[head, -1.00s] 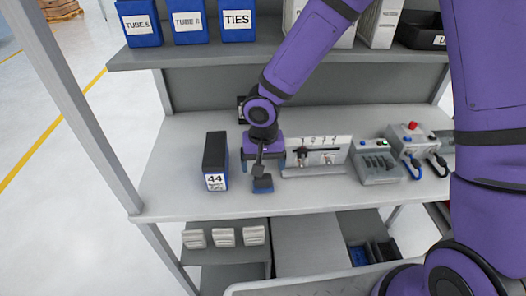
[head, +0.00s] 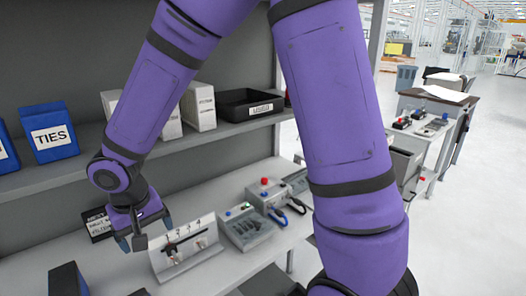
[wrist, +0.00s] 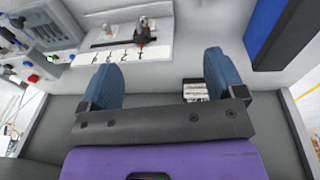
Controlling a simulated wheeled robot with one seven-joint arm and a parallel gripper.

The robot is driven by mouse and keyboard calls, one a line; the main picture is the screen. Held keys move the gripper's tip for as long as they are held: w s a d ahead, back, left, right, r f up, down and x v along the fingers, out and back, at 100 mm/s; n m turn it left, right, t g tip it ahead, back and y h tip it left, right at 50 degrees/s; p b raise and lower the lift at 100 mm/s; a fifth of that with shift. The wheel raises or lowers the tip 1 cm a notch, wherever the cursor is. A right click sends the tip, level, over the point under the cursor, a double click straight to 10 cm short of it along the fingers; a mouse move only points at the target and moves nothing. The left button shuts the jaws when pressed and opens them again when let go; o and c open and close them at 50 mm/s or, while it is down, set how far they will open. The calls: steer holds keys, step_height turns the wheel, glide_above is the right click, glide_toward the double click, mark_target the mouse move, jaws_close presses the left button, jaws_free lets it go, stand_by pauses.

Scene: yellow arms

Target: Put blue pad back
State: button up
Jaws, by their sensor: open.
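My gripper (wrist: 165,85) is open, with two blue-faced fingers and nothing visible between them in the wrist view. In the head view my gripper (head: 142,235) points down over the bench, left of the numbered fixture. A small dark bluish thing (head: 139,293), perhaps the blue pad, is cut off by the bottom edge of the head view, below my gripper. I cannot make out the blue pad for sure in either view now.
The white numbered fixture (head: 185,247) stands right of my gripper, with a grey switch box (head: 245,228) beyond. A dark box (head: 68,280) is at the lower left. The upper shelf (head: 90,165) holds a blue TIES bin (head: 49,133) and a black tray (head: 250,105).

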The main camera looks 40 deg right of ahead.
steer(key=s+d+r+t+y, duration=0.1)
steer(key=s+d+r+t, duration=0.3)
steer(key=s+d+r, duration=1.4)
steer(key=shift+v, duration=1.2)
